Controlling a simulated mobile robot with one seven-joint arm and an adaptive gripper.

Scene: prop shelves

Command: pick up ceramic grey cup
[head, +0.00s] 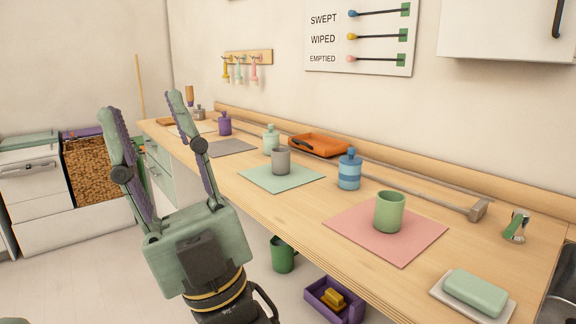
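The grey cup (281,161) stands upright on a green mat (262,180) near the middle of the counter. It is plain and matte, and no handle shows. My gripper (143,103) is raised in front of the counter, to the left of the cup and apart from it. Its two fingers are spread wide with nothing between them.
A green bottle (270,139) stands just behind the cup, and a blue bottle (349,170) stands to its right. An orange tray (320,144) lies behind. A green cup (389,211) stands on a pink mat (420,237). A metal rail (425,196) runs along the counter's back.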

